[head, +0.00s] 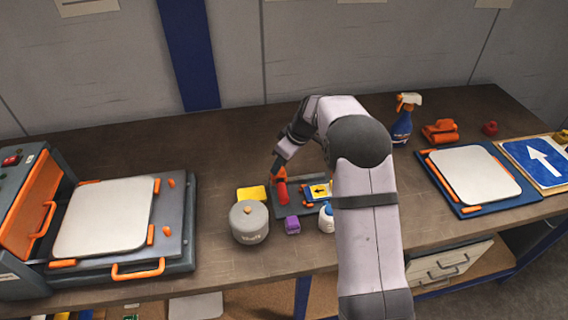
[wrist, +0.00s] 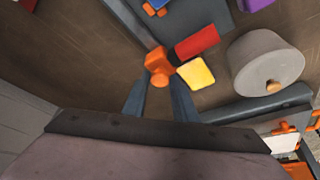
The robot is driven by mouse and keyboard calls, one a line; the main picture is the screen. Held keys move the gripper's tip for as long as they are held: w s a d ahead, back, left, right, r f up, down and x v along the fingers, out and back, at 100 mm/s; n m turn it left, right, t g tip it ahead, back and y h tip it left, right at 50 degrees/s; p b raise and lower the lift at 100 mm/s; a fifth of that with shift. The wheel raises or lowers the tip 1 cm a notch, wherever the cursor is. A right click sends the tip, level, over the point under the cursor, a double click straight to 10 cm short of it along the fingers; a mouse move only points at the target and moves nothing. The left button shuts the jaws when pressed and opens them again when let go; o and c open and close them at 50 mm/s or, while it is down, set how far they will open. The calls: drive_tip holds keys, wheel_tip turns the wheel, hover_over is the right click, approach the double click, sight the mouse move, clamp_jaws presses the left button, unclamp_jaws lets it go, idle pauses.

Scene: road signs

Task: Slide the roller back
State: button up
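The roller has a red cylinder (head: 281,192) and an orange end (head: 278,178). It lies by the left edge of a dark grey board (head: 289,207). In the wrist view the red cylinder (wrist: 197,42) is right of the orange end (wrist: 157,62). My gripper (head: 276,168) is low over the orange end. In the wrist view my gripper (wrist: 159,82) has its two fingers apart, with the orange end between and just beyond the tips. I see no clear grip on it. A small yellow and blue sign with a black arrow (head: 319,191) is on the board's right part.
A grey lidded pot (head: 249,222), a yellow block (head: 251,193) and a purple block (head: 292,225) stand close by. A white bottle (head: 327,219) is near my arm. A press with a white plate (head: 106,217) is at left. Bare bench (head: 215,160) lies behind the pot.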

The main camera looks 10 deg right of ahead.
drive_tip(key=o, duration=0.4)
drive_tip(key=shift+a, duration=0.3)
drive_tip(key=shift+c, duration=0.2)
drive_tip(key=shift+d+r, duration=0.1)
drive_tip(key=shift+d, duration=0.1)
drive_tip(key=b+v, duration=0.2)
drive_tip(key=v, duration=0.5)
drive_tip(key=shift+a, duration=0.1)
drive_tip(key=s+f+m+g+h, duration=0.1)
drive_tip(key=s+f+m, duration=0.1)
drive_tip(key=s, duration=0.9)
drive_tip(key=s+f+m+g+h, duration=0.1)
drive_tip(key=s+f+m, duration=0.2)
drive_tip(key=s, duration=0.8)
drive_tip(key=s+f+m+g+h, duration=0.1)
drive_tip(key=s+f+m, duration=0.2)
drive_tip(key=s, duration=0.8)
drive_tip(key=shift+d+m, duration=0.45)
drive_tip(key=shift+m, duration=0.05)
drive_tip(key=shift+f, duration=0.1)
